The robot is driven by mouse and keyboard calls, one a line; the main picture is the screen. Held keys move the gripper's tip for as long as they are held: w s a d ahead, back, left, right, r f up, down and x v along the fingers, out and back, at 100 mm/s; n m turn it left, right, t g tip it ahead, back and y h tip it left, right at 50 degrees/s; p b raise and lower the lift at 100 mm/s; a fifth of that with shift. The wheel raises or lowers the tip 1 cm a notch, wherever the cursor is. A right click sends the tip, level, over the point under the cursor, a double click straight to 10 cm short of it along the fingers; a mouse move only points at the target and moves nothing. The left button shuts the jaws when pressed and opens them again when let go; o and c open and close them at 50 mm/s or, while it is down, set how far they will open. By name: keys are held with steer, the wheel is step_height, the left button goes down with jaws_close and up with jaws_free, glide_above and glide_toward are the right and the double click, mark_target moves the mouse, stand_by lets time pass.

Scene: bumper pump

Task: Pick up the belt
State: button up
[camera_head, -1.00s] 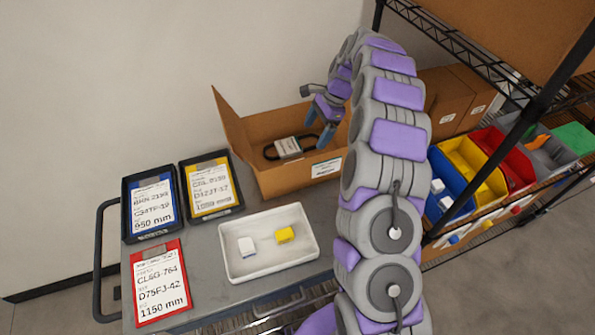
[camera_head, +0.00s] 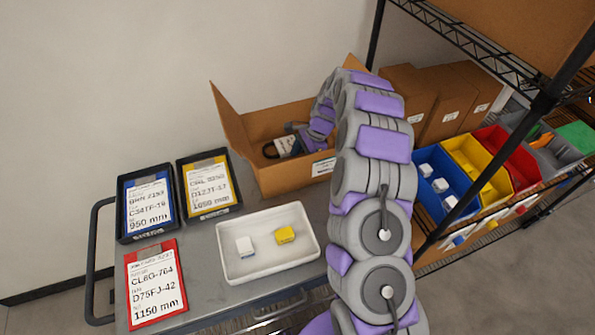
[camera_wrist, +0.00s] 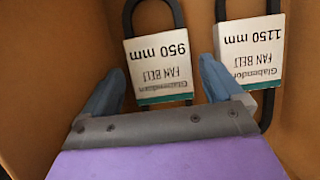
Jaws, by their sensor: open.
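In the wrist view, a black fan belt in a white sleeve marked 950 mm (camera_wrist: 160,70) lies in the cardboard box, between and just beyond my gripper's two fingertips. A second black belt with a sleeve marked 1150 mm (camera_wrist: 252,50) lies to its right, close to the right fingertip. My gripper (camera_wrist: 162,80) is open, with blue fingers apart and nothing between them gripped. In the head view my gripper is down inside the cardboard box (camera_head: 285,180), mostly hidden by my arm. One belt sleeve (camera_head: 285,146) shows to its left.
A white tray (camera_head: 262,268) holds a white and a yellow block. Coloured bins (camera_head: 505,150) stand on the rack at right. Box walls surround my gripper.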

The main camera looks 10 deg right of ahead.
steer(key=shift+x, duration=1.15)
steer(key=c, duration=0.9)
